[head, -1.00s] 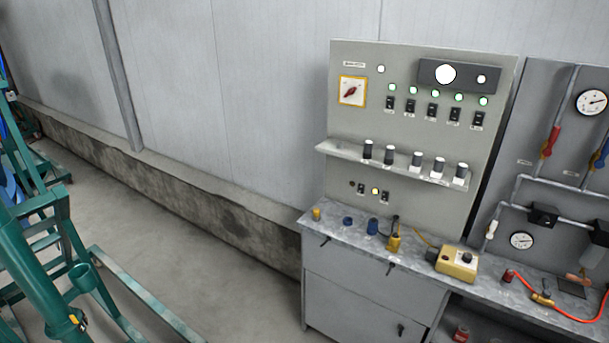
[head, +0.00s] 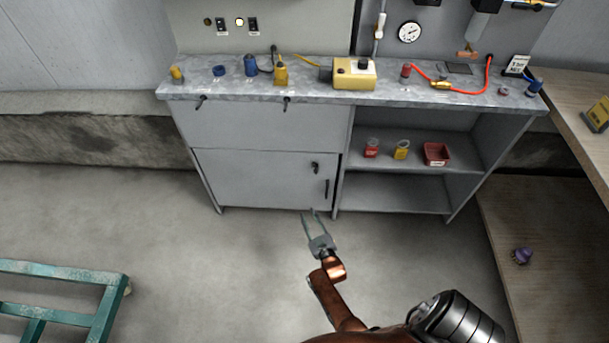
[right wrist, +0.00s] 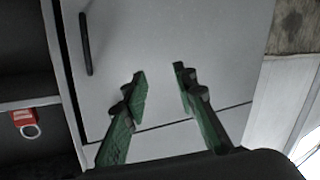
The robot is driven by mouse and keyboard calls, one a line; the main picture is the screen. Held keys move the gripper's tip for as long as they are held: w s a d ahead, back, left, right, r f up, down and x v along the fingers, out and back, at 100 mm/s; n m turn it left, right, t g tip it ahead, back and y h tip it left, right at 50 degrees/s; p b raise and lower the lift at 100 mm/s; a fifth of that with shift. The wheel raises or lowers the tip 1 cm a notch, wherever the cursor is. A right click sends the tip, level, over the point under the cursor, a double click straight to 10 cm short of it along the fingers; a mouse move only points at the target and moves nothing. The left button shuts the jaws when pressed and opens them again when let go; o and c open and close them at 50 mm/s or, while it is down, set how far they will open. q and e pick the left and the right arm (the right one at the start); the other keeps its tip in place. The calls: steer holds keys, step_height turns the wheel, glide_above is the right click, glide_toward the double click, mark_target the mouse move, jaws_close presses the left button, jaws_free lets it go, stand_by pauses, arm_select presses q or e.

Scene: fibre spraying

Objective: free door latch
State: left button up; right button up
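The grey cabinet's lower door (head: 260,180) is closed. A small dark latch (head: 315,167) sits near its upper right corner, with a black vertical handle (head: 326,188) below it. My right gripper (head: 308,212) is open and empty, overlapping the door's bottom edge in the head view. In the right wrist view, my open fingers (right wrist: 158,76) are spread in front of the pale door panel (right wrist: 150,30), and the black handle (right wrist: 85,43) stands at upper left. I cannot make out the latch there; the left-hand finger may hide it. My left gripper is not in view.
Two dark latches (head: 286,103) are on the panel above the door. Open shelves (head: 400,170) at right hold red and yellow items. A green frame (head: 62,285) stands at lower left, a wooden bench (head: 575,125) at right. The floor before the cabinet is clear.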

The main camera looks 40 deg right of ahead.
steer(key=w+d+r+m+t+h+b, duration=0.1)
steer(key=w+d+r+t+h+b, duration=0.1)
steer(key=w+d+r+h+b, duration=0.2)
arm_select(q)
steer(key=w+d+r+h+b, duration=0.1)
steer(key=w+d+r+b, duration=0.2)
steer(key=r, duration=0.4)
arm_select(e)
steer(key=m+h, duration=0.2)
steer(key=h, duration=0.2)
glide_toward(315, 170)
steer(key=w, duration=0.1)
steer(key=b+x, duration=0.1)
steer(key=x, duration=0.6)
steer(key=shift+w+d+r, duration=0.2)
steer(key=shift+d, duration=0.15)
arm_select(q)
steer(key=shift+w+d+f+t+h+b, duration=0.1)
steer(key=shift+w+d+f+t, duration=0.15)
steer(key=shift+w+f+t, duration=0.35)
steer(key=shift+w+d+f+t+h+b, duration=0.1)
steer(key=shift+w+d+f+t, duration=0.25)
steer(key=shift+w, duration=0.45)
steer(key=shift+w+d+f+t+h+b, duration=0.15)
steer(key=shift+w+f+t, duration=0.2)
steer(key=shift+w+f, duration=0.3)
arm_select(e)
steer(key=shift+w+d+r, duration=0.25)
steer(key=shift+w, duration=0.05)
